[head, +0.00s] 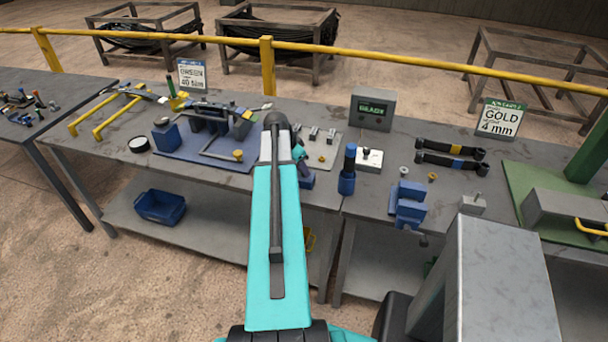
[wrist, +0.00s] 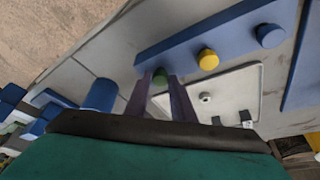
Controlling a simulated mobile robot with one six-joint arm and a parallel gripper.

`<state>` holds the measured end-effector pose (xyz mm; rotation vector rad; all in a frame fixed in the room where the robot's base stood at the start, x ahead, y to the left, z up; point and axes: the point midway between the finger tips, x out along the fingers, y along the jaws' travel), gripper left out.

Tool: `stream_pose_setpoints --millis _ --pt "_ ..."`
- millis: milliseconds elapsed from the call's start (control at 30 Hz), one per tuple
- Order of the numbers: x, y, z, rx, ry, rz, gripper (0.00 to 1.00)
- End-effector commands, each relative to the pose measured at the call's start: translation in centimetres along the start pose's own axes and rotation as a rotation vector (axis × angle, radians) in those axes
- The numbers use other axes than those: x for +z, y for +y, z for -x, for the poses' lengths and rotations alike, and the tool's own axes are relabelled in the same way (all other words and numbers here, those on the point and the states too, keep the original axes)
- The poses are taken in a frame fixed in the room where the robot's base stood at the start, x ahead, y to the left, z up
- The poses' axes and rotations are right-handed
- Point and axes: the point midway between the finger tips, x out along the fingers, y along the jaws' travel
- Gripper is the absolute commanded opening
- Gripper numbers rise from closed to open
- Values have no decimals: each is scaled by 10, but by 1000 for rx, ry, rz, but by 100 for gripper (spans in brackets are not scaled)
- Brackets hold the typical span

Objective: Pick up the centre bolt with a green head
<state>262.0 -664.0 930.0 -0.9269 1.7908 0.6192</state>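The green-headed bolt (wrist: 160,76) shows in the wrist view at the end of a blue bar (wrist: 185,45). A yellow-headed bolt (wrist: 208,59) and a blue-headed bolt (wrist: 270,36) stand along the same bar. My gripper (wrist: 159,84) is open, its two dark fingers apart with the green head between their tips in the picture. I cannot tell whether either finger touches it. In the head view, my teal arm covers the middle of the bench and the green-headed bolt does not show; the gripper (head: 301,152) is mostly hidden there.
A light plate (wrist: 228,98) with small parts lies beside the bar. In the head view, a blue cylinder (head: 347,172), a white box (head: 369,160) and a blue vise (head: 409,204) stand to the right. A grey READY display (head: 371,108) stands behind.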

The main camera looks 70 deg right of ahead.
Motion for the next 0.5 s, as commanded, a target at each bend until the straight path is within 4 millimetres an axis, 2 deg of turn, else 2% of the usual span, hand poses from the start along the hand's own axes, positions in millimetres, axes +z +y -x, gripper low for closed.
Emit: stream_pose_setpoints --millis 33,100,500 --pt "0 0 0 0 0 0 13" --pt "0 0 0 0 0 0 3" --pt "-1 0 1 0 1 0 3"
